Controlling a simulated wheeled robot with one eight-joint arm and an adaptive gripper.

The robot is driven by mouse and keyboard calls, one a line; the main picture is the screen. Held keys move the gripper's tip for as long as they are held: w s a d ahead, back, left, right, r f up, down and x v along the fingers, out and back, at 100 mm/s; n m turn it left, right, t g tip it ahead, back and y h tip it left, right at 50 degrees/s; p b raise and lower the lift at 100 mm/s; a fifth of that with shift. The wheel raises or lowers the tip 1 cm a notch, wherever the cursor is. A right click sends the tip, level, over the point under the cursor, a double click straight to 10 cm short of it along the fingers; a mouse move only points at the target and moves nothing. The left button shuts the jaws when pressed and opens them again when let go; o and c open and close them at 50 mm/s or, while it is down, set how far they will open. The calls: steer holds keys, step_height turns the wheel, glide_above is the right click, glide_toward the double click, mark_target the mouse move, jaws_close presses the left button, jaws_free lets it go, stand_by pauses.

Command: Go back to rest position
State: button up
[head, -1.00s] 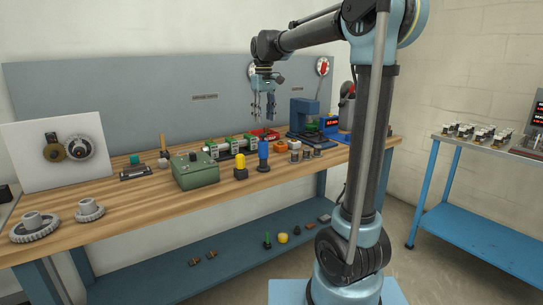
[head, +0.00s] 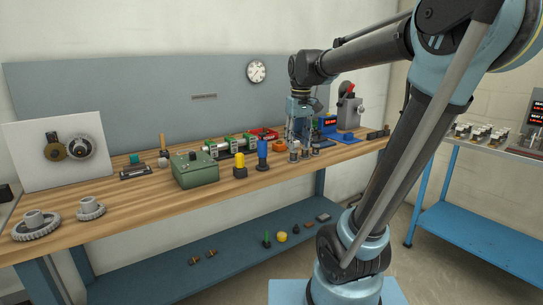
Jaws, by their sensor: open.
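My gripper (head: 303,152) is open in the head view, low over the right part of the wooden workbench (head: 130,200). Its fingers point down beside a few small cylindrical parts (head: 294,151) standing on the bench. I cannot tell whether the fingertips touch any of them. I see nothing held between the fingers. My arm reaches forward from the base at the lower right.
A green box (head: 195,170), a yellow-topped part (head: 240,165) and a blue-topped part (head: 262,155) stand left of my gripper. An orange part (head: 280,145) and a grey machine (head: 349,110) are close by. A blue cart (head: 470,220) stands at the right.

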steer(key=s+d+f+m, duration=0.1)
steer(key=s+d+f, duration=0.2)
steer(key=s+f, duration=0.3)
steer(key=s+d+f+m+t, duration=0.1)
steer(key=s+d+f, duration=0.2)
steer(key=s+f, duration=0.4)
steer(key=s+d+f+m, duration=0.2)
steer(key=s+d+f, duration=0.1)
steer(key=s+f, duration=0.3)
steer(key=shift+s+d+f, duration=0.3)
steer(key=shift+d+f, duration=0.1)
steer(key=shift+f, duration=0.5)
steer(key=shift+w+f, duration=0.2)
steer(key=shift+w, duration=0.25)
